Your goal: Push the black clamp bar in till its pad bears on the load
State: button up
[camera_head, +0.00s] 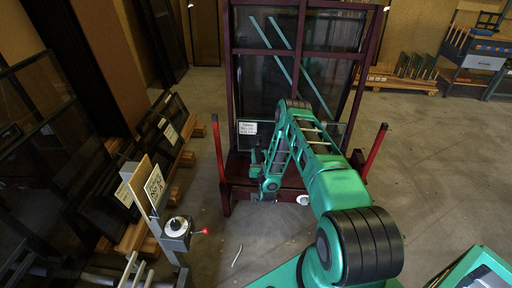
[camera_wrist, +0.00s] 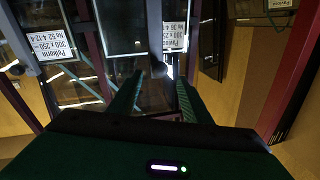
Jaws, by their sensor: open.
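The dark red tilting frame (camera_head: 232,60) stands ahead in the head view, with glass panes (camera_head: 262,88) leaning in it as the load. A white label (camera_head: 247,128) is at its lower left. My gripper (camera_wrist: 157,88) is open, its two fingers pointing at the frame, with nothing visibly held between them. In the wrist view a dark upright bar (camera_wrist: 154,28) ends in a round dark tip just beyond the fingers; it looks like the black clamp bar, but I cannot be sure. Its pad, and any contact with the glass, cannot be made out. My arm hides part of the frame's lower middle in the head view.
Red posts (camera_head: 376,150) rise at both sides of the frame's base. A grey stand with a red-knobbed lever (camera_head: 178,228) is at the lower left, near leaning dark panes. A workbench (camera_head: 484,55) is at the back right. The floor to the right is largely clear.

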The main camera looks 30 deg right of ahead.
aim_at(258, 144)
jog(key=x, duration=0.8)
jog(key=shift+w, duration=0.1)
jog(key=shift+c, duration=0.5)
